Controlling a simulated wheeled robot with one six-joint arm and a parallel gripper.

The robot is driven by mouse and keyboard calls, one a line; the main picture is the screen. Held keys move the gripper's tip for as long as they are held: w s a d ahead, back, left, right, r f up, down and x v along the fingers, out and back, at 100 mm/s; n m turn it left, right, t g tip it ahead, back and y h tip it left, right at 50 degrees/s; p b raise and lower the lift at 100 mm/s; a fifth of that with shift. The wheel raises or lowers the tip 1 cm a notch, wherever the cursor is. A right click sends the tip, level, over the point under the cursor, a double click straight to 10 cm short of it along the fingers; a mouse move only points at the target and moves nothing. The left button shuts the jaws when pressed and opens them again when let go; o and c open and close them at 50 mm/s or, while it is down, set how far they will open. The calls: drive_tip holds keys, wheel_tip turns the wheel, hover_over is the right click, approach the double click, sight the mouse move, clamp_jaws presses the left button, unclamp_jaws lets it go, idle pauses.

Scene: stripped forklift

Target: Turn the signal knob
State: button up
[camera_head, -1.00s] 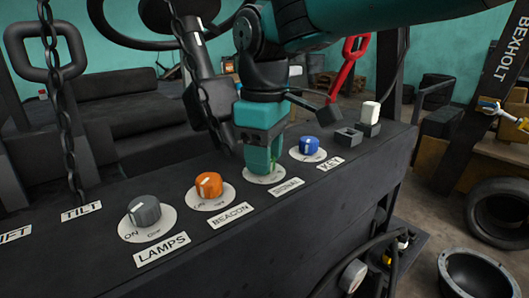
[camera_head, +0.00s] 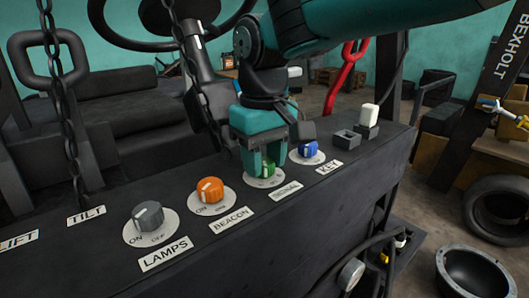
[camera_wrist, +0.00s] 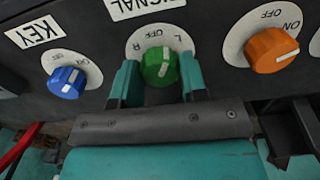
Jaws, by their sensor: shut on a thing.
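The green signal knob (camera_head: 267,168) sits on its pale round plate on the dark console, above the label reading SIGNAL (camera_head: 286,191). My gripper (camera_head: 264,165) is on it from above, with one teal finger on each side. In the wrist view the green knob (camera_wrist: 159,68) lies between the two fingers of my gripper (camera_wrist: 158,75). The jaws are shut on the knob.
The orange beacon knob (camera_head: 210,190) and grey lamps knob (camera_head: 148,215) stand to the left. The blue key knob (camera_head: 308,149) is close on the right.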

sight(264, 161)
drive_tip(key=shift+m+p, duration=0.35)
drive_tip(key=shift+m, duration=1.15)
drive_tip(key=o, duration=0.9)
drive_tip(key=shift+o, duration=0.2)
wheel_tip(264, 161, up, 17)
drive_tip(key=shift+r+b, duration=0.2)
drive_tip(key=shift+b, duration=0.25)
